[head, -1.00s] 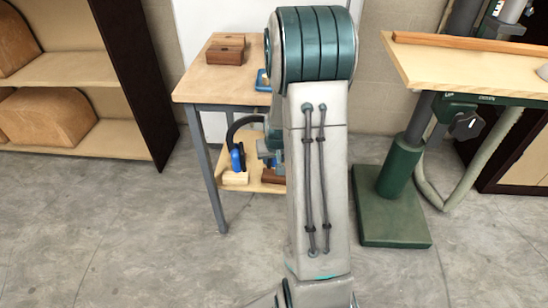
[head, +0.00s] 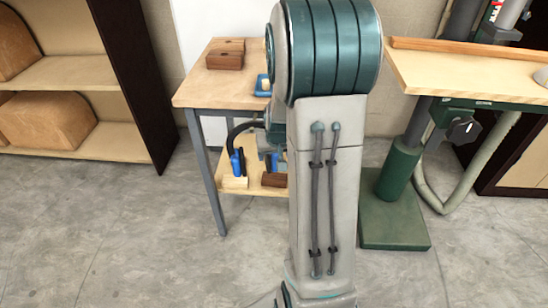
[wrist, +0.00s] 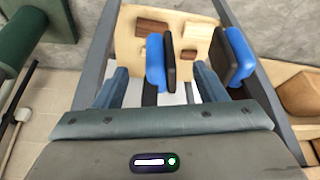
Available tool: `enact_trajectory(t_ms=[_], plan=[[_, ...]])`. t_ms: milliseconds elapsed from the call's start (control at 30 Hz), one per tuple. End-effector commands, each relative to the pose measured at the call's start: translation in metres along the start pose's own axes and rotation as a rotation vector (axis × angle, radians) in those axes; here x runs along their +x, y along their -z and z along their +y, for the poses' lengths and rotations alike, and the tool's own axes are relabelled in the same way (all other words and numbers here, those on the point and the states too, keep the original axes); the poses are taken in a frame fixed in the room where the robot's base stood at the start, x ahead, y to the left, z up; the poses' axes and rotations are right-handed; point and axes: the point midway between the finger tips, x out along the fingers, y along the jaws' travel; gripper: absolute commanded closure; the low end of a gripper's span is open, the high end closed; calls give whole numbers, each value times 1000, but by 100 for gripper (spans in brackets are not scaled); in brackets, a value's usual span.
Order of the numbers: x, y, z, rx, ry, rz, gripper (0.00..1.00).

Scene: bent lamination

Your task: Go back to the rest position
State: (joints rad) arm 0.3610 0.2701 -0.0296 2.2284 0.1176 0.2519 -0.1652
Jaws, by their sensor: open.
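My gripper (wrist: 197,62) is open and empty in the wrist view, its two blue-and-dark fingers spread apart over the table's lower shelf. In the head view the gripper's blue finger (head: 238,162) shows at the lower shelf, left of my arm. The rest of the gripper is partly hidden behind my arm, which stands upright in the middle of the view. The wooden table (head: 195,98) stands behind my arm, and its lower shelf (wrist: 126,42) holds small wooden blocks.
A dark brown block (wrist: 152,27) and a lighter block (wrist: 189,56) lie on the lower shelf. Brown blocks (head: 225,60) lie on the tabletop. A shelf unit (head: 75,72) stands left; a green machine stand (head: 393,218) stands right. The floor in front is clear.

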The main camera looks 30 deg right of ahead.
Motion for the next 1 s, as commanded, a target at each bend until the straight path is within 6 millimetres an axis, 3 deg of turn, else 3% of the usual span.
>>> enact_trajectory(t_ms=[100, 300, 767, 867, 1000], plan=[[-27, 2, 0, 1, 0, 4, 35], [-57, 1, 0, 0, 0, 2, 35], [-81, 0, -4, -6, 5, -1, 35], [-110, -2, -19, -30, 21, -8, 35], [-177, -17, -50, -93, 56, -35, 35]])
